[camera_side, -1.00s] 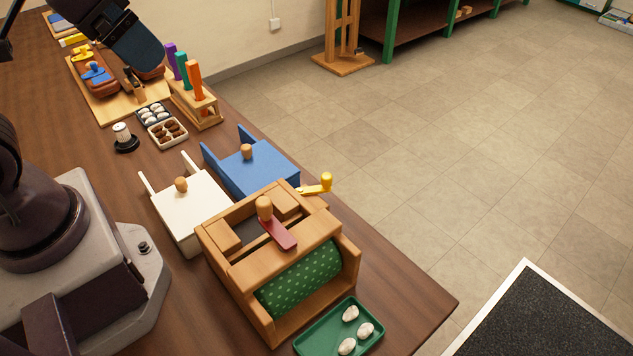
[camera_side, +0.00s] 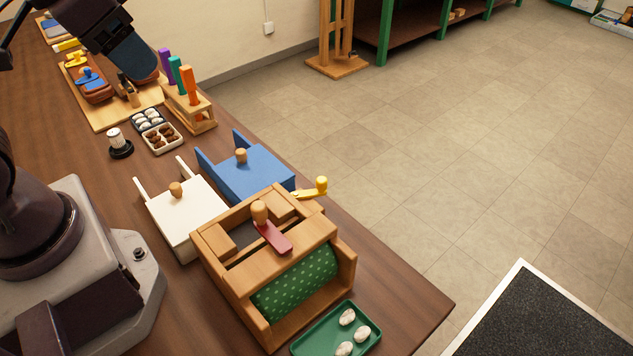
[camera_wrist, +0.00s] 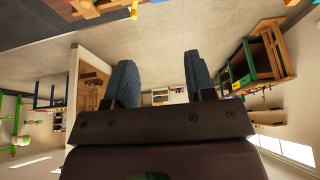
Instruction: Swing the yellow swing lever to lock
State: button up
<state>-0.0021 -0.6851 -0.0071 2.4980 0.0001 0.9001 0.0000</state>
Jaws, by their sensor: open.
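In the side view, a yellow lever with an upright knob (camera_side: 320,187) sticks out to the right from the far side of the wooden box (camera_side: 240,270). A smaller yellow handle (camera_side: 76,60) sits on a brown block at the far left, beside a blue handle (camera_side: 90,78) on another brown block. I cannot tell which yellow part is the swing lever. My gripper (camera_side: 137,58) hangs above the far end of the table, right of the brown blocks. Its two blue fingers stand apart in the wrist view (camera_wrist: 162,85), with nothing between them.
The box carries a red lever (camera_side: 273,237) and a green dotted roll. White (camera_side: 185,215) and blue (camera_side: 250,173) wooden pieces stand behind it. A rack of coloured handles (camera_side: 190,110) stands near my gripper. A green tray (camera_side: 300,347) lies in front.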

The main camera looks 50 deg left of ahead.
jog(key=w+d+f+m+g, duration=0.2)
jog(key=w+d+f+g, duration=0.15)
jog(key=w+f, duration=0.5)
jog(key=n+g, duration=0.1)
send_near(322, 180)
notch_tip(322, 180, down, 10)
jog(key=shift+w+f, duration=0.15)
jog(key=shift+w, duration=0.05)
jog(key=shift+y, duration=0.3)
grip_shut()
